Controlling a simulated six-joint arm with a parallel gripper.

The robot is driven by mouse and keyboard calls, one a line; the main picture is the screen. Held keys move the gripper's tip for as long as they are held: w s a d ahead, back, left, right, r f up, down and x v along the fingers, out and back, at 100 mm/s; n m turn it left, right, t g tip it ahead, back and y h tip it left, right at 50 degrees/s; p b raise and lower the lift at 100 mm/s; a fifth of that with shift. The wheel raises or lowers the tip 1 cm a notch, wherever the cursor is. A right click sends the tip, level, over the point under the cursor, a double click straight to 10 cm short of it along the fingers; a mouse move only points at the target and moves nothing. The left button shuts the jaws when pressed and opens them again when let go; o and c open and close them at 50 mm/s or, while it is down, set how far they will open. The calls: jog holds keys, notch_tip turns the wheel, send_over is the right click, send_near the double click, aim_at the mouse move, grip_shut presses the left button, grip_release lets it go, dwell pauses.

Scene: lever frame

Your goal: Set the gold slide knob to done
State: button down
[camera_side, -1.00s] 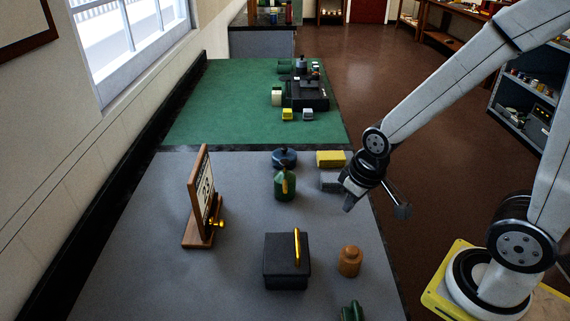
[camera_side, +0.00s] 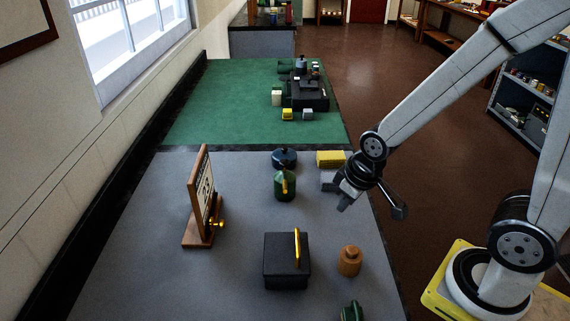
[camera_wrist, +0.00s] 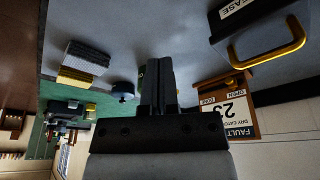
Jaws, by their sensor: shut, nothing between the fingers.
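The gold slide knob (camera_side: 218,224) sticks out from the front of an upright wooden frame (camera_side: 193,200) on the left of the grey table. The frame's printed board (camera_wrist: 228,113) shows upside down in the wrist view, with the words "OPEN" and "DONE", a large "23" and "FAULT". I cannot tell exactly where the knob stands along its slot. My gripper (camera_side: 344,206) is shut and empty, above the table's right side, well apart from the frame. In the wrist view, my gripper's fingers (camera_wrist: 157,85) are together, left of the board.
A black box (camera_side: 285,265) with a gold handle stands front centre, with an orange-brown jar (camera_side: 349,261) beside it. A green can (camera_side: 284,186), a dark blue pot (camera_side: 284,158) and a yellow block (camera_side: 330,158) stand farther back. The table between frame and box is clear.

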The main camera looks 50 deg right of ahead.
jog(key=w+a+n+t+y, duration=0.1)
jog(key=w+a+n+t, duration=0.1)
jog(key=a+n, duration=0.2)
jog(key=w+a+n+t+y, duration=0.2)
jog(key=w+a+n, duration=0.1)
jog(key=a+n, duration=0.1)
jog(key=w+a+n+t+y, duration=0.1)
jog(key=w+a+n+t, duration=0.1)
jog(key=a+n, duration=0.3)
jog(key=shift+w+r+n+t, duration=0.15)
jog(key=shift+w+n+t, duration=0.1)
jog(key=shift+n+t, duration=0.25)
jog(key=shift+a+r+n+t+y, duration=0.3)
jog(key=shift+a+n+t+y, duration=0.1)
jog(key=shift+a+n+y, duration=0.35)
jog(key=shift+w+a+f, duration=0.1)
jog(key=shift+w, duration=0.05)
jog(key=shift+w+f, duration=0.55)
jog(key=shift+w, duration=0.25)
send_near(213, 226)
jog(key=a, duration=0.1)
jog(key=w+a, duration=0.1)
jog(key=a, duration=0.1)
jog(key=shift+w+r, duration=0.15)
jog(key=shift+w, duration=0.1)
jog(key=shift+w+d+f, duration=0.25)
jog(key=shift+w+f, duration=0.4)
jog(key=shift+w+d+f, duration=0.35)
jog(key=shift+w+f, duration=0.35)
jog(key=shift+f, duration=0.05)
